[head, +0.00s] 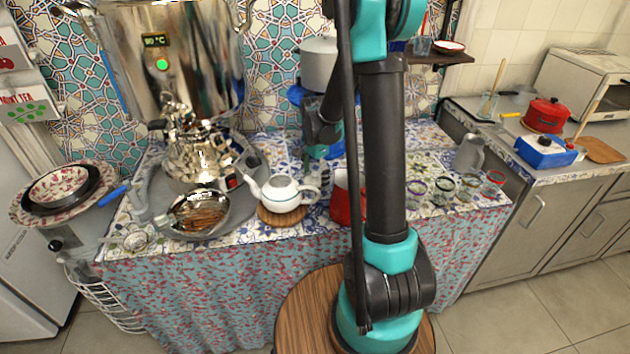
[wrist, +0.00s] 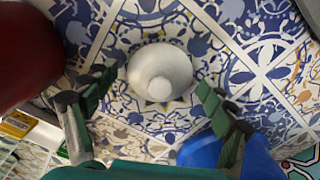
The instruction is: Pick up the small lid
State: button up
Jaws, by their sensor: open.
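A small white round lid (wrist: 160,72) with a raised knob lies on the blue-and-white patterned tabletop in the wrist view. My gripper (wrist: 158,83) is open, with one dark green-padded finger on each side of the lid. Neither finger appears to touch it, and the height above the lid is hard to tell. A white teapot (head: 284,194) with a teal band stands on a round wooden coaster.
A red pot (head: 341,200) stands right of the teapot; a dark red rounded thing (wrist: 28,50) fills the wrist view's left edge. A blue object (wrist: 205,152) is near the right finger. A metal samovar (head: 175,60) stands behind, and several glasses (head: 443,188) stand at right.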

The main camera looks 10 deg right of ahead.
jog(key=c, duration=1.1)
jog(key=shift+o, duration=0.2)
jog(key=shift+r, duration=0.15)
